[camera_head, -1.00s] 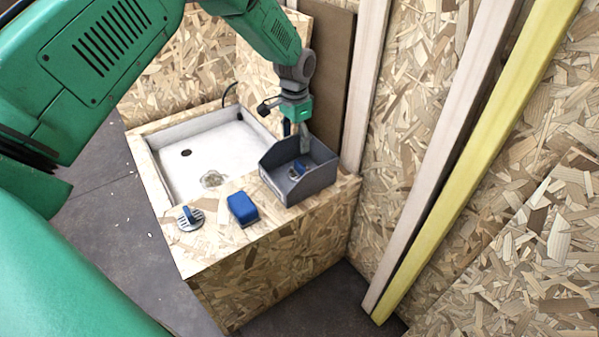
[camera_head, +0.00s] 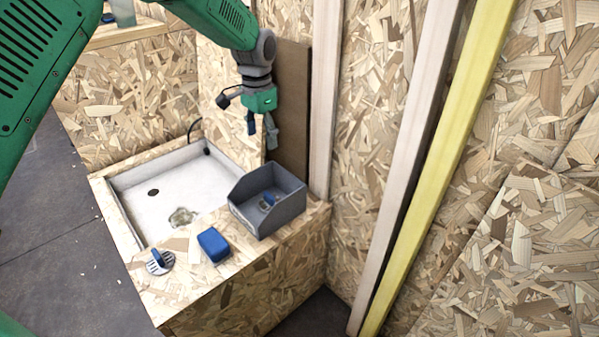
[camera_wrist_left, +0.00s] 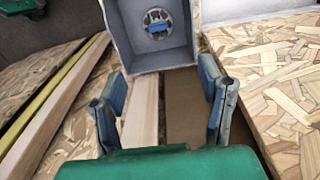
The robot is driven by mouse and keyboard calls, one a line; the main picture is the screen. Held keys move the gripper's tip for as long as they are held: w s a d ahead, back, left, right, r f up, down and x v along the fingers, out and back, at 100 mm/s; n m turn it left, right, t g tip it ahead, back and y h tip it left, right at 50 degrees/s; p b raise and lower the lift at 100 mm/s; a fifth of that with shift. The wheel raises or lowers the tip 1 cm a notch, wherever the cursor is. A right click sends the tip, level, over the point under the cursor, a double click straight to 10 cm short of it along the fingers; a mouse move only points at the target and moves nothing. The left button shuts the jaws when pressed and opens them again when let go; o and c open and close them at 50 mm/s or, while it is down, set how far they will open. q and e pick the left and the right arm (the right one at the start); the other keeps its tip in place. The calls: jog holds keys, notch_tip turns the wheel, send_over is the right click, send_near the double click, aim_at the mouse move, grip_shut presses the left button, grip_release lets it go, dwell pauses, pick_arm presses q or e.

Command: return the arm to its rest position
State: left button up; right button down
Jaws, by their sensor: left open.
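My left arm, green with a grey wrist, comes in from the upper left of the head view. My left gripper (camera_head: 262,130) hangs open and empty above the grey bin (camera_head: 285,215), clear of its rim. In the left wrist view its two blue-padded fingers (camera_wrist_left: 163,108) stand apart with nothing between them. The bin also shows at the top of that view (camera_wrist_left: 118,35). Inside the bin lies a round grey drain part with a blue handle (camera_head: 268,200), also seen in the left wrist view (camera_wrist_left: 157,25). My right gripper is not in view.
A white basin (camera_head: 190,180) sits in the chipboard counter (camera_head: 240,285). A blue block (camera_head: 213,244) and another round part with a blue handle (camera_head: 160,262) lie on its front edge. Wooden posts (camera_head: 405,150) and a chipboard wall stand to the right.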

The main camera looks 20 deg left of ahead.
pick_arm(q)
jog(key=shift+d, duration=0.1)
jog(key=s+d+f+n+p, duration=0.1)
jog(key=s+d+f+p, duration=0.25)
jog(key=s+f, duration=0.5)
jog(key=s+d+f+n+p, duration=0.1)
jog(key=s+d+f+p, duration=0.25)
jog(key=s+f, duration=0.45)
jog(key=s+d+r+n+p, duration=0.1)
jog(key=s, duration=1)
jog(key=s+r+n+p, duration=0.1)
jog(key=s+r+p, duration=0.1)
jog(key=s, duration=1)
jog(key=shift+d+t+p, duration=0.3)
jog(key=shift+d, duration=0.05)
jog(key=shift+c, duration=0.5)
